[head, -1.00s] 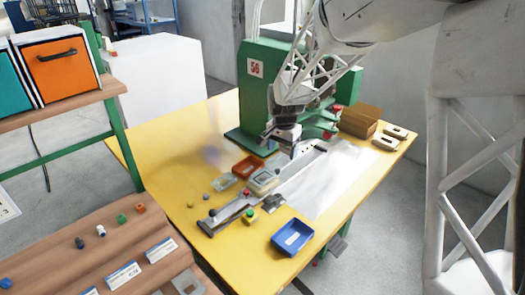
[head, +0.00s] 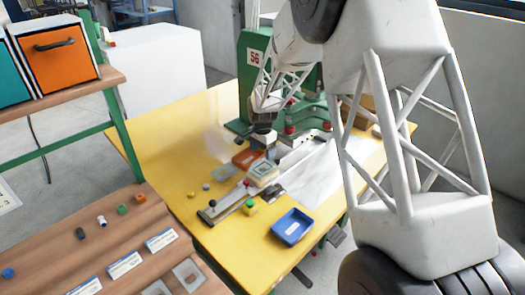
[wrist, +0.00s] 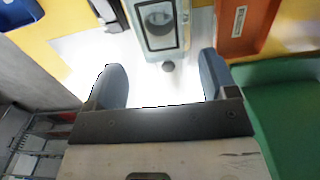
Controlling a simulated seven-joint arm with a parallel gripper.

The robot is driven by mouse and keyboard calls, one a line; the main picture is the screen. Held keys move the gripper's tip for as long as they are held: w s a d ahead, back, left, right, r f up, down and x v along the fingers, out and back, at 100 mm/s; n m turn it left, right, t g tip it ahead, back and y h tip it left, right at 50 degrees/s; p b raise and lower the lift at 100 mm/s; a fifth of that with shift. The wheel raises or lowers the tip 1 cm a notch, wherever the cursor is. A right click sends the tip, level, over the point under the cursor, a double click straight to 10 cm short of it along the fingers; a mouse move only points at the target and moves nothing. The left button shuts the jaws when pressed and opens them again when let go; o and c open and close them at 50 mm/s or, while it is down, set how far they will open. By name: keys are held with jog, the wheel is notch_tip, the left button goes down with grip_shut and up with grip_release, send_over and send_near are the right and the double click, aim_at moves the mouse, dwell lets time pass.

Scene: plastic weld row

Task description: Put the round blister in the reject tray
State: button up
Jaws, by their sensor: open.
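A pale block with a clear, dark-rimmed top (head: 263,173) stands on the slide rail on the yellow table. In the wrist view the block (wrist: 160,28) shows a round shape in its top, which looks like the round blister. My gripper (wrist: 163,82) is open and empty, with the block beyond its fingertips. In the head view my gripper (head: 263,138) is above the table behind the block, its fingers hard to make out. An orange-red tray (head: 246,158) lies beside the block; its label shows in the wrist view (wrist: 240,20) but is unreadable. A blue tray (head: 292,227) stands at the front.
A green press (head: 252,75) marked 56 stands behind. A clear piece (head: 223,173) lies left of the orange-red tray. A wooden bench (head: 100,245) is at front left.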

aim_at(263, 163)
jog(key=shift+f, duration=0.25)
jog(key=shift+f, duration=3.25)
jog(key=c, duration=0.5)
jog(key=shift+r, duration=0.2)
jog(key=shift+c, duration=0.2)
jog(key=shift+r, duration=2.05)
jog(key=shift+r, duration=0.15)
jog(key=shift+r, duration=2.35)
